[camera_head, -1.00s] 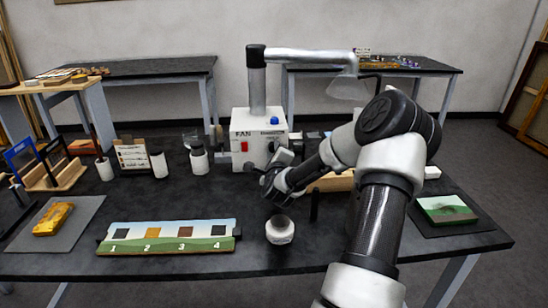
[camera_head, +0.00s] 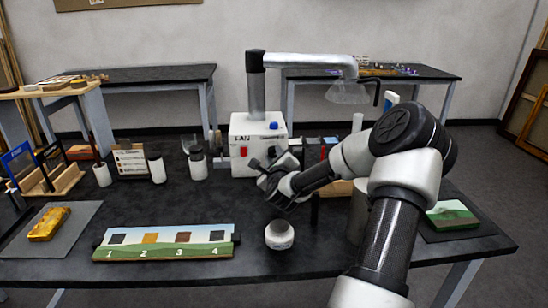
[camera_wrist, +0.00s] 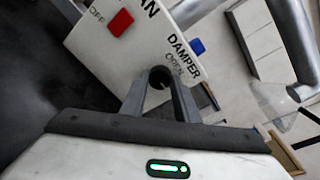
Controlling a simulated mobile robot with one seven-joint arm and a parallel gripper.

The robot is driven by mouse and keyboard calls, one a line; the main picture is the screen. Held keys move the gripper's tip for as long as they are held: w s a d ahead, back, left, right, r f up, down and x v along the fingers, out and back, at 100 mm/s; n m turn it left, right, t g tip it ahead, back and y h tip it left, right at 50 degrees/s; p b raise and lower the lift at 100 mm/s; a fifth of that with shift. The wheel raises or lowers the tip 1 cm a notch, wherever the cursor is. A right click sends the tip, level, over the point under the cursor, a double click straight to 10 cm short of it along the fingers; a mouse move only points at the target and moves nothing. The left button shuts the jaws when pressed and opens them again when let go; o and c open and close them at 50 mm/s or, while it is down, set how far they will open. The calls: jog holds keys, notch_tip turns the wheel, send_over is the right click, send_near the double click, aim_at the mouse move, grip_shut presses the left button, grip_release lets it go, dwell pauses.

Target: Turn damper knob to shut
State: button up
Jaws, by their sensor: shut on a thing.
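The white fan box (camera_head: 262,128) stands at the back of the black table. In the wrist view its face (camera_wrist: 125,38) carries the words DAMPER and OPEN, partly covered. My gripper (camera_head: 258,166) is at the front of the box. In the wrist view my gripper (camera_wrist: 160,80) has its fingers closed around the dark, round damper knob (camera_wrist: 160,74), just below the DAMPER label. The knob's pointer cannot be made out, and in the head view my gripper hides the knob.
A red switch (camera_head: 243,151) and a blue part (camera_head: 274,126) are on the box. A metal duct (camera_head: 310,58) rises from it to a clear hood (camera_head: 348,93). White jars (camera_head: 198,166) stand left of the box. A round white pot (camera_head: 279,234) and a numbered strip (camera_head: 165,240) are in front.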

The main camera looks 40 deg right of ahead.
jog(key=o, duration=1)
jog(key=shift+o, duration=0.2)
jog(key=shift+a, duration=0.1)
jog(key=p+v, duration=0.1)
jog(key=v, duration=1.6)
jog(key=shift+p, duration=0.4)
jog(key=shift+s+a, duration=0.1)
jog(key=shift+a, duration=0.05)
